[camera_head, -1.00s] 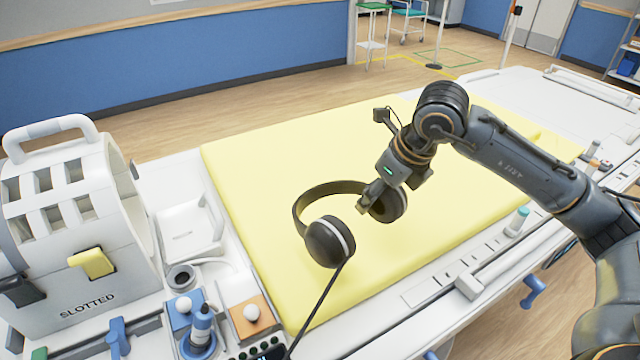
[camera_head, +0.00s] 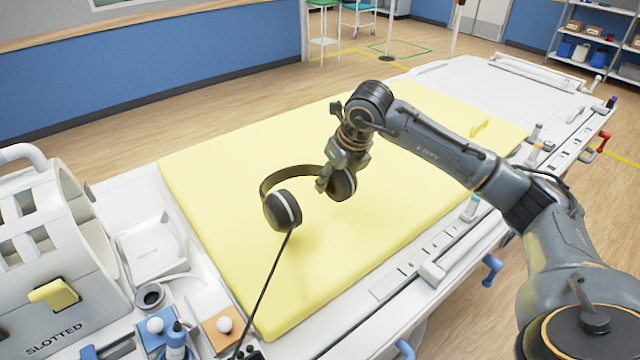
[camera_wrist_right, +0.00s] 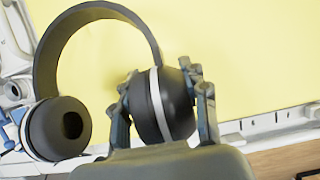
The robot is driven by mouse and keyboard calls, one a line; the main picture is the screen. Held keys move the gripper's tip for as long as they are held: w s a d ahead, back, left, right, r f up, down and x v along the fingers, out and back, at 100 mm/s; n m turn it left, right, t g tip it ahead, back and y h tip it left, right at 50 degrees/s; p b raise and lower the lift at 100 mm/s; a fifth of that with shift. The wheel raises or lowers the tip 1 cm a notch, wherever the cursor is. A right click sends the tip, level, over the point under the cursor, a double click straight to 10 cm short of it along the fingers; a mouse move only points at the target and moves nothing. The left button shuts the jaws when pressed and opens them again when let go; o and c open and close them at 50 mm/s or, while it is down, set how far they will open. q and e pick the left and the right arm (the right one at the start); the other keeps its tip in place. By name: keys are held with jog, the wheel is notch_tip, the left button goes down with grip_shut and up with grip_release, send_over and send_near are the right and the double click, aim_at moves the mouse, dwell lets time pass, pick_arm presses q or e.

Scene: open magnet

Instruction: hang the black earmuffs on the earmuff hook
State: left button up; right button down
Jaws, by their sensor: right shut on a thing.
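The black earmuffs (camera_head: 283,209) have a dark headband, two round cups with pale rings, and a cable running down to the front left. They are over the yellow pad; I cannot tell whether they touch it. My right gripper (camera_head: 331,183) is shut on the right-hand cup. In the right wrist view its fingers (camera_wrist_right: 163,95) sit on either side of that cup (camera_wrist_right: 160,105), and the other cup (camera_wrist_right: 58,128) hangs free at the left. I do not see the earmuff hook in these views. My left gripper is not in view.
The yellow pad (camera_head: 220,240) covers the middle of the white bed and is mostly clear. A slotted white coil housing (camera_head: 50,250), a white tray (camera_head: 152,250) and small knobs stand at the left. Shelves (camera_head: 590,45) and a small trolley (camera_head: 323,35) are in the background.

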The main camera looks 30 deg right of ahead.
jog(key=p, duration=0.2)
send_near(323, 198)
jog(key=shift+w+a+f, duration=0.3)
jog(key=shift+w+f, duration=0.55)
jog(key=shift+w, duration=0.1)
jog(key=p+x, duration=0.2)
jog(key=x, duration=0.1)
jog(key=shift+s+d, duration=0.2)
jog(key=shift+s, duration=0.05)
jog(key=shift+f, duration=0.45)
jog(key=c, duration=1.1)
grip_release()
jog(key=shift+f, duration=0.1)
jog(key=o, duration=0.4)
